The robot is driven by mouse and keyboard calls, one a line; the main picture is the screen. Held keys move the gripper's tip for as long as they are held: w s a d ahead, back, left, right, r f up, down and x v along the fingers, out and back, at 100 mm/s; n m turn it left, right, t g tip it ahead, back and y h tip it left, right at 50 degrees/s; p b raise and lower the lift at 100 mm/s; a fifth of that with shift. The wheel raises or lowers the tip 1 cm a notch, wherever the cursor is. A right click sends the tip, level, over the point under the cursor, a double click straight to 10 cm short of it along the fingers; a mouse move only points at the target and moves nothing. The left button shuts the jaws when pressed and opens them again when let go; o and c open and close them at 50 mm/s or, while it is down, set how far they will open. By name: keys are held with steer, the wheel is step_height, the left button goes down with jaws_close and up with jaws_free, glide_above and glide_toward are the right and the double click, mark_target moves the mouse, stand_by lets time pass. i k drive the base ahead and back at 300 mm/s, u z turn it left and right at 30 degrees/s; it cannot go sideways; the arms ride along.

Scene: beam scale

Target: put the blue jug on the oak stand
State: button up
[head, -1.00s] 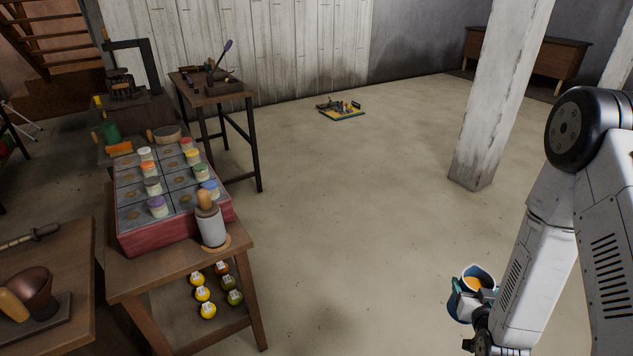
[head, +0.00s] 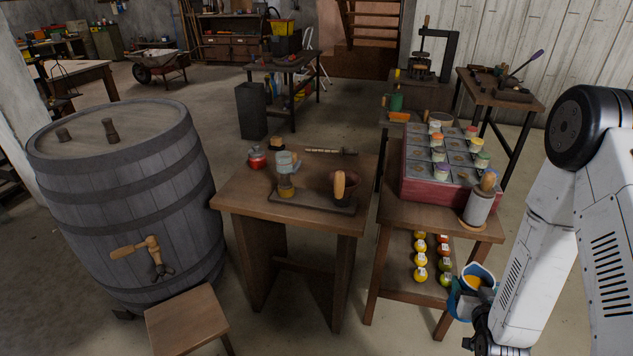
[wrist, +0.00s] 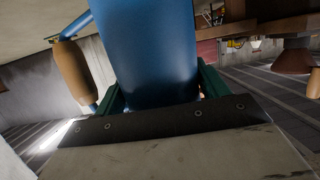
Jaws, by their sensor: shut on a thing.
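The blue jug (head: 466,301) is at the lower right of the head view, upright or nearly so, with something orange inside. My gripper (wrist: 160,90) is shut on it, its green fingers on either side of the blue body. The jug's body (wrist: 155,45) fills the middle of the wrist view, with its tan handle grip at the left. A small square wooden stand (head: 187,320) is at the lower left, in front of the barrel's tap; I take it as the oak stand. Its top is bare, and the jug is far to its right.
A large grey barrel (head: 120,215) with a wooden tap (head: 140,248) stands behind the stand. A table (head: 260,205) with a copper bowl and tools is in the middle. A bench (head: 400,215) with a red tray of jars lies between it and my arm.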

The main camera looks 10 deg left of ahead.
mark_target(260, 185)
steer(key=u, duration=1.15)
steer(key=i, duration=0.05)
